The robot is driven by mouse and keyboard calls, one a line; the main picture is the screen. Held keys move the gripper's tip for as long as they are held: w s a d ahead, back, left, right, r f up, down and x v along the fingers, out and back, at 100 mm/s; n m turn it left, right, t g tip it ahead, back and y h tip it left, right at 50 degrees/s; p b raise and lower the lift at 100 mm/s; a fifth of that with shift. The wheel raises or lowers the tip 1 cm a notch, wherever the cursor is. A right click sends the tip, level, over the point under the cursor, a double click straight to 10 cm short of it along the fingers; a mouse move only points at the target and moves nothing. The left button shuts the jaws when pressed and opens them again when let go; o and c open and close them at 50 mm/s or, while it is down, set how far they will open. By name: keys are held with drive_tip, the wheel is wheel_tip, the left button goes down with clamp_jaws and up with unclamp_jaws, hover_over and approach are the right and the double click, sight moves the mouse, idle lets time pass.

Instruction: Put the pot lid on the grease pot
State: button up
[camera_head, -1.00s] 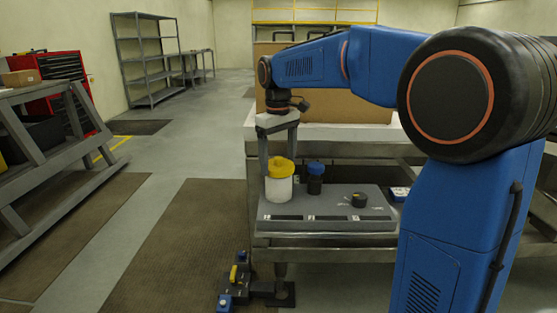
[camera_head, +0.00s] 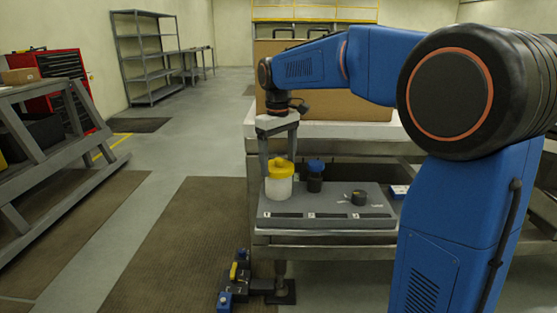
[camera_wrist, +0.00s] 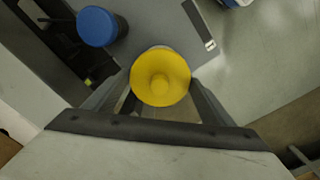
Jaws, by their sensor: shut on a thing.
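The yellow pot lid (camera_head: 280,169) is a round disc with a central knob, which shows from above in the wrist view (camera_wrist: 160,78). It is over the mouth of the white grease pot (camera_head: 278,189), with no clear gap between them in the head view. I cannot tell whether it is fully seated. My gripper (camera_head: 278,160) points down and is shut on the lid, with a finger on each side of it in the wrist view (camera_wrist: 160,95). Most of the pot is hidden under the lid there.
The grey plate (camera_head: 335,215) bears the pot. A black container with a blue top (camera_head: 315,178) stands close to the right of the pot. A small dark round part (camera_head: 359,197) lies farther right. A blue and white box (camera_head: 399,192) is beyond the plate.

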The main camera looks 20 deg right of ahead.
drive_tip(key=shift+f, duration=0.3)
idle(0.6)
drive_tip(key=o, duration=1.1)
drive_tip(key=shift+o, duration=0.3)
drive_tip(key=shift+r, duration=3.55)
